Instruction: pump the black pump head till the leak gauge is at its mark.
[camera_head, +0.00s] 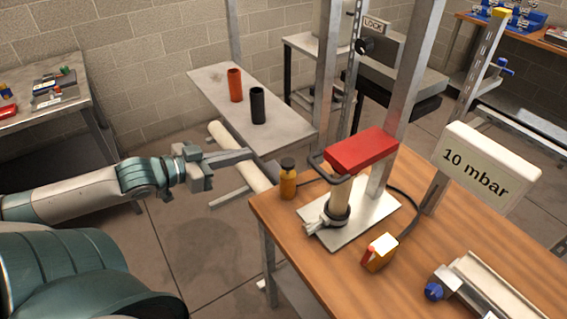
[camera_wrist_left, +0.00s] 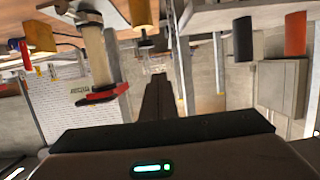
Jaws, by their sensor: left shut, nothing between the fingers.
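A small amber bottle with a black top (camera_head: 288,178) stands upright near the left corner of the wooden table; the black top looks like the pump head. The gauge sign (camera_head: 477,168) reads "10 mbar"; no mark shows on it. My left gripper (camera_head: 250,154) is shut and empty, pointing right, left of the bottle and apart from it. In the left wrist view its dark fingers (camera_wrist_left: 160,98) reach forward together in the middle. My right gripper is not in view.
On the wooden table (camera_head: 440,250), a cream cylinder (camera_head: 340,198) with a red block on top (camera_head: 362,151) stands on a metal plate. An orange cup (camera_head: 235,85) and black cup (camera_head: 258,105) stand on a grey bench. Metal posts rise behind.

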